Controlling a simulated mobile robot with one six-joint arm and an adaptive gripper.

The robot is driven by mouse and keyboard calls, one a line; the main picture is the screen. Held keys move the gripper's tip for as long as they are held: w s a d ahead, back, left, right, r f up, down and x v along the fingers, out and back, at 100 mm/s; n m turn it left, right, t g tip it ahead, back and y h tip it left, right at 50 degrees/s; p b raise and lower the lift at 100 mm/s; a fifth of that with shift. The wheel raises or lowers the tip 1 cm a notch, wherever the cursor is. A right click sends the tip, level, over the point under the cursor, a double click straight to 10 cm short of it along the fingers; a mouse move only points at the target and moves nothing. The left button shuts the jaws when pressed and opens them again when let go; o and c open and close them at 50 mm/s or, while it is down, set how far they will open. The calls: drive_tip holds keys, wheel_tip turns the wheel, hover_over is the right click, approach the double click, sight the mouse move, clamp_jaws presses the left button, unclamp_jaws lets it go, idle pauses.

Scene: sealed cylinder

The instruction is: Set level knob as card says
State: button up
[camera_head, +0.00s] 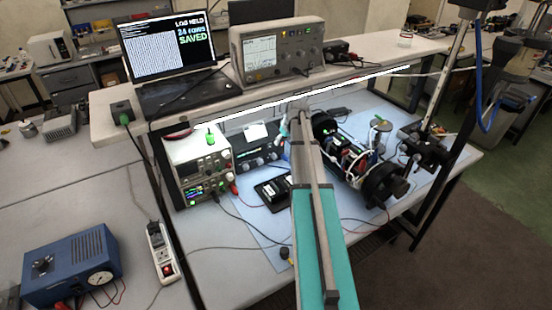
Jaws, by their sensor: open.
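A dark instrument box (254,148) with small knobs on its front stands under the shelf. A white card (256,132) stands at its top; its writing is too small to read. I cannot tell which knob is the level knob or where its pointer stands. My gripper cannot be made out at the arm's far end.
White power supplies (200,165) stand left of the box, and an open cylinder assembly (355,155) lies to the right. The shelf (370,62) bears a laptop (168,55) and an oscilloscope (278,50). A blue box (72,265) with a dial and a power strip (160,252) are at left.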

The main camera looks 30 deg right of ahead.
sight(276, 157)
drive_tip(key=shift+b+x, duration=5.7)
drive_tip(key=shift+x, duration=0.75)
clamp_jaws()
